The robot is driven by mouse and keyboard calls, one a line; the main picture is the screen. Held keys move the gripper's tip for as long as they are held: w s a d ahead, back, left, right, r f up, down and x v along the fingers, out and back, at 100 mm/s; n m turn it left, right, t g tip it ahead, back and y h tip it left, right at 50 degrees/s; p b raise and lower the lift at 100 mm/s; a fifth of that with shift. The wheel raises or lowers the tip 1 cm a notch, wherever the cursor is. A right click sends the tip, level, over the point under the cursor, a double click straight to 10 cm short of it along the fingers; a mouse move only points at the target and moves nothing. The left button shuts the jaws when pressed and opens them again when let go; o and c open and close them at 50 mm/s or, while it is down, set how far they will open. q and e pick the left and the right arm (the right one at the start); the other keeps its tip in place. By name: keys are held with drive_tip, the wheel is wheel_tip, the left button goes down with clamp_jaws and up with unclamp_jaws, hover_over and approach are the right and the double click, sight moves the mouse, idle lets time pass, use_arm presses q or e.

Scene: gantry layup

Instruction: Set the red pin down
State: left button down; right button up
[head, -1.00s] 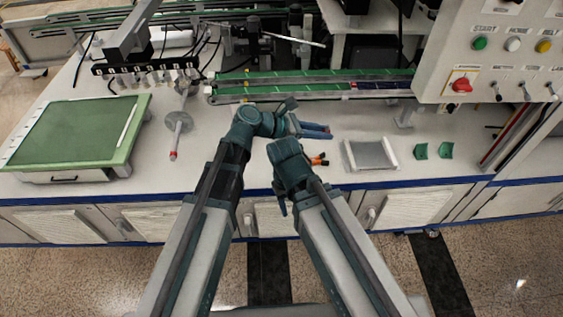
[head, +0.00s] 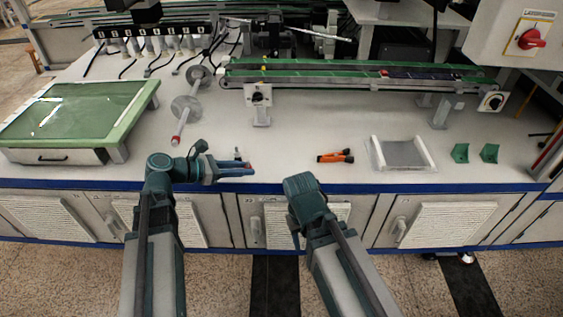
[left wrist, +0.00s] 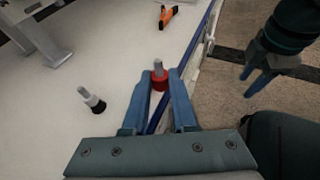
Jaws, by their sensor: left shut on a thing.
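The red pin (left wrist: 160,82) has a red base and a grey shaft. In the left wrist view it sits between the blue fingertips of my left gripper (left wrist: 161,80), which is shut on it near the table's front edge. In the head view my left gripper (head: 243,171) reaches right, low over the front of the table; the pin is hardly visible there. I cannot tell whether its base touches the table. My right gripper (head: 297,235) hangs in front of the table edge; its jaw opening is unclear.
A black-based pin (left wrist: 94,102) stands on the white table, left of the gripper in the wrist view. An orange-and-black tool (head: 336,156) lies to the right, then a grey tray (head: 403,153) and green brackets (head: 460,153).

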use_arm(q)
drive_tip(key=b, duration=0.1)
hover_over(283, 160)
drive_tip(key=shift+w+f, duration=0.1)
drive_tip(key=shift+f, duration=0.65)
wheel_tip(283, 160, down, 4)
drive_tip(key=b, duration=0.4)
drive_tip(key=shift+r, duration=0.2)
drive_tip(key=shift+f, duration=0.1)
drive_tip(key=c, duration=0.7)
unclamp_jaws()
